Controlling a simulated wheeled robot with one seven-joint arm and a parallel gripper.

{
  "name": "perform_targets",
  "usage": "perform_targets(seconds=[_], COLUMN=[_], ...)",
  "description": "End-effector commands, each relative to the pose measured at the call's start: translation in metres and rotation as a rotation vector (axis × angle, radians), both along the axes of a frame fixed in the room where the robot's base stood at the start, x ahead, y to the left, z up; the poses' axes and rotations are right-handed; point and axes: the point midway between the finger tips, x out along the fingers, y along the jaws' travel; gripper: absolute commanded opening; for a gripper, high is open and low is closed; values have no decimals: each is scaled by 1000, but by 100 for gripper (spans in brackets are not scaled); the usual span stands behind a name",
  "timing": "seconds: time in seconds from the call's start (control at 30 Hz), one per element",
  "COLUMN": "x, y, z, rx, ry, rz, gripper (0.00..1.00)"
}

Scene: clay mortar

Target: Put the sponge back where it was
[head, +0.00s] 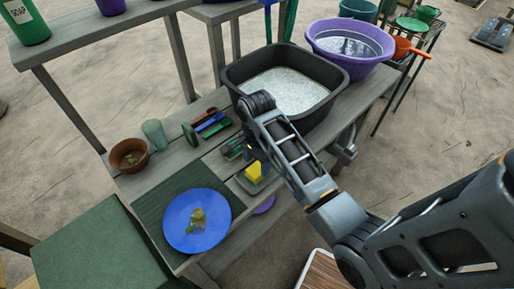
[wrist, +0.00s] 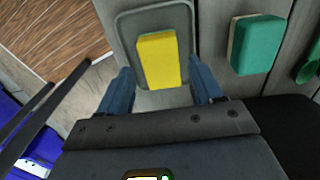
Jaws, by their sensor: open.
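A yellow sponge (wrist: 158,60) lies in a shallow grey tray (wrist: 125,25). In the head view the yellow sponge (head: 254,171) shows just below my wrist, on the grey tray (head: 244,186). My gripper (wrist: 162,84) is open, with one finger on each side of the sponge's near end and a gap visible on both sides. Nothing is held. A green sponge (wrist: 258,44) with a pale backing lies on the wooden bench to the right of the tray in the wrist view. In the head view my arm hides part of this area.
A black basin (head: 235,80) of suds stands behind my arm. A purple basin (head: 350,40) of water is at the back right. A blue plate (head: 172,222) with scraps lies on a dark green mat (head: 150,203). Brushes (head: 208,123) and a brown pot (head: 129,155) are to the left.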

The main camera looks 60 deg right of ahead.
Motion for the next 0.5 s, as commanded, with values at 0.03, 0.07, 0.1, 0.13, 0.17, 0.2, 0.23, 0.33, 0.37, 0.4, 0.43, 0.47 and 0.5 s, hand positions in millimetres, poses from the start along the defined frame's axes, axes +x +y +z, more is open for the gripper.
perform_targets(seconds=[0.03,0.07,0.1,0.13,0.17,0.2,0.23,0.33,0.37,0.4,0.43,0.47,0.5], x=[1,1,1,1,1,1,1,1,1,1,1,1,1], y=[0,0,0,0,0,0,0,0,0,0,0,0,0], z=[12,18,27,33,38,46,51,66,69,72,74,76,77], rx=[-2,-2,-2,-3,-2,-2,-2,-1,-1,0,-1,0,0], ry=[-5,-5,-5,-5,-5,-5,-4,-2,-2,-1,-2,-1,-1], rz=[1,1,1,1,1,1,1,1,1,1,1,1,1], gripper=[65,65,65,65,65,65,65,65,65,65,65,65,65])
